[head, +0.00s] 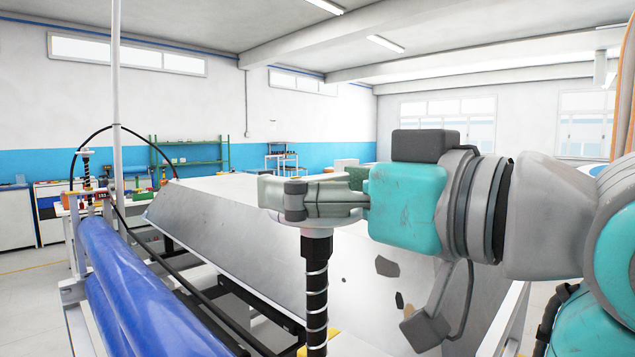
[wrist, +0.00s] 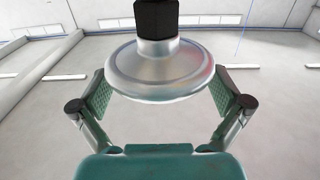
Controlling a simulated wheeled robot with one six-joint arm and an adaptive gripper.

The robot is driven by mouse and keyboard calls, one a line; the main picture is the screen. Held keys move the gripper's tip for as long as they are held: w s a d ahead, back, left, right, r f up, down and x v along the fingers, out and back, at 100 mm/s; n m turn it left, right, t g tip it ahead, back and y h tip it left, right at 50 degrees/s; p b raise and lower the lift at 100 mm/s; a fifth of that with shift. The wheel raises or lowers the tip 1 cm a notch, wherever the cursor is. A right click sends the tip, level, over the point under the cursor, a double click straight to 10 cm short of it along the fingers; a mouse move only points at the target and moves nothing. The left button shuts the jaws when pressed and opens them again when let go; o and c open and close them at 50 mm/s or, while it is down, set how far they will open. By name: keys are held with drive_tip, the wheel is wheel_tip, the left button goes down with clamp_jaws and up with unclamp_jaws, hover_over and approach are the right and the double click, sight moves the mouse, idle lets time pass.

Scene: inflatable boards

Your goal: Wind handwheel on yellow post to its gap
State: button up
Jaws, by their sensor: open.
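The handwheel (wrist: 160,72) is a round silver disc with a black hub in the wrist view. It lies between the two finger pads of my gripper (wrist: 161,95), which is open around it. I cannot tell whether either pad touches the rim. In the head view my gripper (head: 275,192) is level at the top of a dark spindle with pale spiral bands (head: 316,290), and it hides most of the wheel there. Only small patches of yellow (head: 333,338) show by the spindle's foot; the rest of the post and the gap are not visible.
A large grey sloped machine body (head: 230,220) stands behind the spindle. Blue rolls (head: 140,290) lie at the left, with a second banded spindle (head: 87,170) beyond them. Green shelves (head: 190,152) stand by the far wall. Open floor shows at the far left.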

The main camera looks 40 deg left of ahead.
drive_tip(key=shift+a, duration=0.1)
drive_tip(key=c, duration=0.9)
drive_tip(key=shift+n+g, duration=0.5)
drive_tip(key=shift+g, duration=0.3)
drive_tip(key=n+g, duration=0.1)
drive_tip(key=g, duration=0.1)
drive_tip(key=n+g, duration=0.1)
drive_tip(key=g, duration=0.1)
drive_tip(key=shift+w+n+g+h, duration=0.1)
drive_tip(key=shift+n+g+h, duration=0.2)
drive_tip(key=shift+n, duration=0.1)
drive_tip(key=n+g+h, duration=0.2)
drive_tip(key=n+g, duration=0.1)
drive_tip(key=g, duration=0.2)
drive_tip(key=shift+n, duration=0.4)
drive_tip(key=n+g+h, duration=0.4)
drive_tip(key=g+h, duration=0.1)
drive_tip(key=shift+n+h, duration=0.3)
drive_tip(key=shift+n, duration=0.1)
drive_tip(key=shift+f+n+g+h, duration=0.1)
drive_tip(key=shift+n+g+h, duration=0.8)
drive_tip(key=shift+h, duration=0.3)
drive_tip(key=shift+f+h, duration=0.1)
drive_tip(key=shift+h, duration=0.2)
